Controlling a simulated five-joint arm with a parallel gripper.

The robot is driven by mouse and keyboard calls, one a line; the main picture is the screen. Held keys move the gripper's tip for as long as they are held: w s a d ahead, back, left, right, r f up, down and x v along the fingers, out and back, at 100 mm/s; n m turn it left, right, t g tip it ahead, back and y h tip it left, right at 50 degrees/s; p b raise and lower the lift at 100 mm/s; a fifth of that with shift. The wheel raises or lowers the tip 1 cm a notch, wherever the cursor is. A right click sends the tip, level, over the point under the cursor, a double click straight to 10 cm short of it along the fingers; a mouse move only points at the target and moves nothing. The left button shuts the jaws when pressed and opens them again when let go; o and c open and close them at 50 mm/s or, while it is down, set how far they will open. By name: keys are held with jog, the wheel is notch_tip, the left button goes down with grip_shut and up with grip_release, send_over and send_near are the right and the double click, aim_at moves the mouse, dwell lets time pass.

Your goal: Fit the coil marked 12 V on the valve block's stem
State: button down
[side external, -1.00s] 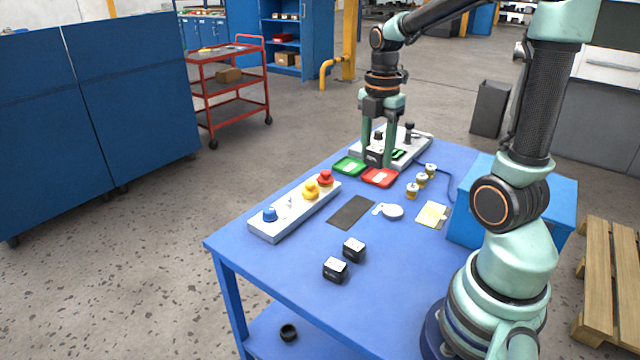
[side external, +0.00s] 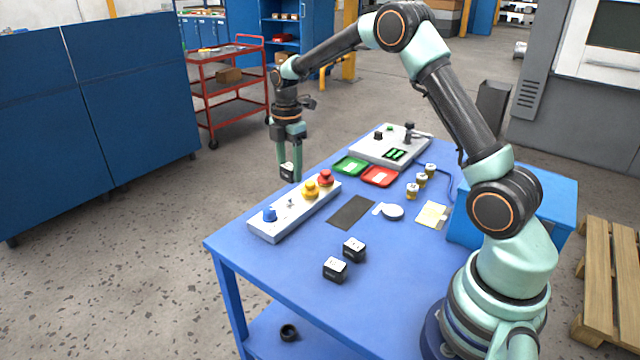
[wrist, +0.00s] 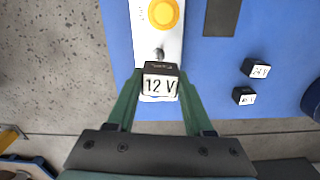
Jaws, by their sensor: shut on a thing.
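My gripper (side external: 289,166) is shut on the black coil (side external: 287,172), held above the table's far left edge near the valve block. In the wrist view the coil's white label (wrist: 159,85) reads 12 V. The long pale valve block (side external: 266,228) carries a blue knob (side external: 269,214), a bare metal stem (side external: 290,202), a yellow knob (side external: 311,189) and a red knob (side external: 325,178). In the wrist view the stem (wrist: 159,53) shows just beyond the coil, with the yellow knob (wrist: 163,14) farther up. The coil is apart from the stem.
Two more black coils (side external: 335,269) (side external: 354,249) stand on the blue table; one label (wrist: 260,71) reads 24 V. Green (side external: 336,171) and red (side external: 367,184) trays, a pale panel (side external: 369,152), brass pieces (side external: 421,181) and a dark mat (side external: 350,213) lie behind or right.

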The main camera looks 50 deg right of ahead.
aim_at(289, 182)
jog(key=shift+w+a+f, duration=0.15)
jog(key=shift+w+f, duration=0.05)
jog(key=shift+f, duration=1.8)
jog(key=shift+f, duration=0.35)
jog(key=shift+f, duration=0.35)
jog(key=shift+f, duration=1.05)
dwell(0.8)
grip_release()
dwell(0.4)
